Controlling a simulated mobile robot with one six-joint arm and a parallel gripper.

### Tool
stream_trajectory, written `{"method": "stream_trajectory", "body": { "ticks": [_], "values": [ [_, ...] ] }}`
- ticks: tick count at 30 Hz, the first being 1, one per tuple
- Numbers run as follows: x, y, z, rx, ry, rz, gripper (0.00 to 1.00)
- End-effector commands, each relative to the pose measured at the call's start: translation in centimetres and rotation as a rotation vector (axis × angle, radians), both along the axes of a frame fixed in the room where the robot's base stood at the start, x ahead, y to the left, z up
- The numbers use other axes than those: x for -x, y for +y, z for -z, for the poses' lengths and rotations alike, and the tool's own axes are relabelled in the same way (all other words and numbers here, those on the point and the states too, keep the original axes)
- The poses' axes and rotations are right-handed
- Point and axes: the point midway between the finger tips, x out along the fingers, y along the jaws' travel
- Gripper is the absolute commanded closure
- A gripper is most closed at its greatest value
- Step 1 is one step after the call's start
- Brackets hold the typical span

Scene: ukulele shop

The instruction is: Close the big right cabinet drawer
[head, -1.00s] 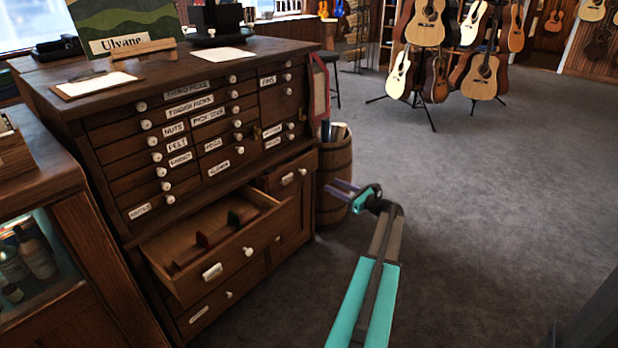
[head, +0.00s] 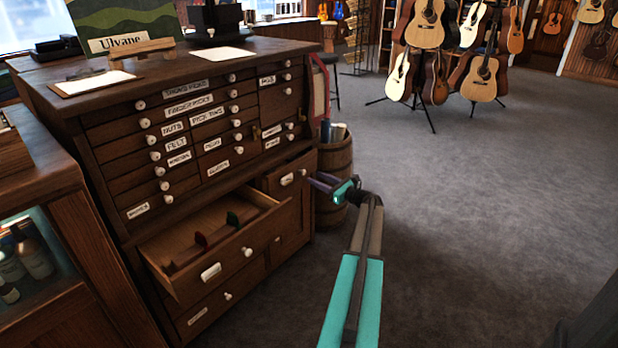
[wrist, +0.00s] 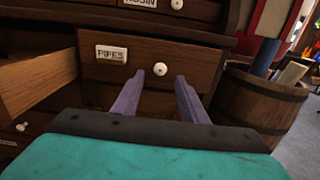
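The brown wooden cabinet (head: 225,172) stands at left in the head view. Its right-hand drawer (head: 294,177), labelled PIPES in the wrist view (wrist: 205,67), seems to stand out a little from the cabinet; how far is hard to tell. Its round white knob (wrist: 160,69) appears between my fingers. My gripper (head: 319,180) is open and empty, with its two purple fingers pointing at this drawer front. I cannot tell whether the fingertips touch it.
A larger drawer (head: 228,269) to the left is pulled far out, with red and green dividers inside. A wooden barrel (head: 336,160) holding rolls stands just right of the cabinet, close to my gripper. The carpet (head: 480,220) to the right is open floor; guitars stand farther back.

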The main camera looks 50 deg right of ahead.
Motion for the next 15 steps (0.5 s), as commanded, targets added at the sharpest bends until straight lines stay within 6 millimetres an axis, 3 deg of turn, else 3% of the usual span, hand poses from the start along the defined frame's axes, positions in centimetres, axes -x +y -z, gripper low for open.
{"method": "stream_trajectory", "body": {
  "ticks": [6,15],
  "values": [
    [-3.1,-0.3,0.2,0.001,0.000,-0.001,0.61],
    [-5.2,-0.3,0.1,0.000,0.001,0.000,0.61]
  ]
}}
